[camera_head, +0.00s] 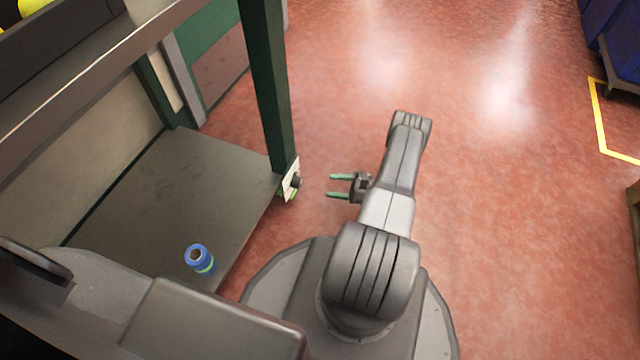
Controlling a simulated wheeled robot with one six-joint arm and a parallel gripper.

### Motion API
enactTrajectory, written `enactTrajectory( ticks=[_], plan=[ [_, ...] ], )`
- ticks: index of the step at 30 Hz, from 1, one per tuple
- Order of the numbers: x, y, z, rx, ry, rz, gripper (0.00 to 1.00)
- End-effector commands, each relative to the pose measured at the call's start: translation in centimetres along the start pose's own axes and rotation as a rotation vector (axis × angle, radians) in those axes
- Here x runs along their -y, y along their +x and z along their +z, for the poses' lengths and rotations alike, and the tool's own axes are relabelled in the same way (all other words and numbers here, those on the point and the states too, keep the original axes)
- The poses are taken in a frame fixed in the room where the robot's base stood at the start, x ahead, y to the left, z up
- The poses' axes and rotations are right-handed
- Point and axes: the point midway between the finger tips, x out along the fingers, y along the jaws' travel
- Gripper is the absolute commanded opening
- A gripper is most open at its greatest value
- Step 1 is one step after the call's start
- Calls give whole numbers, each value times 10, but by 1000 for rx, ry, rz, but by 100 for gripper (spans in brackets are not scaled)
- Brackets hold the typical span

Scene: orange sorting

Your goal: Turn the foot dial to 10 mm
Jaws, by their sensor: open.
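My gripper (334,186) has two green fingers pointing left toward the dial. It is open and empty, a short gap to the right of the knob and not touching it.
The green leg (266,80) rises from the plate to the tabletop. A grey lower shelf (150,190) carries a blue roll-like object (199,257) near its front edge. Red floor (480,200) lies open to the right. Blue crates (615,35) stand at the upper right.

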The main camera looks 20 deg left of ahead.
Motion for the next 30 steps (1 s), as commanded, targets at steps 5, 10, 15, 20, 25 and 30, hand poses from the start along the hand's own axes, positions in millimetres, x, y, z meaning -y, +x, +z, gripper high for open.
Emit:
enactTrajectory(
  ticks=[5, 10, 15, 20, 25, 30],
  plan=[
    [0, -20, 0, 1, 1, 0, 61],
    [0, -24, 0, -1, 1, 0, 61],
    [0, -24, 0, -1, 1, 0, 61],
    [0, -20, 0, -1, 1, 0, 61],
    [0, 0, 0, -4, 1, -2, 61],
    [1, 34, 0, -5, 2, -1, 61]
  ],
)
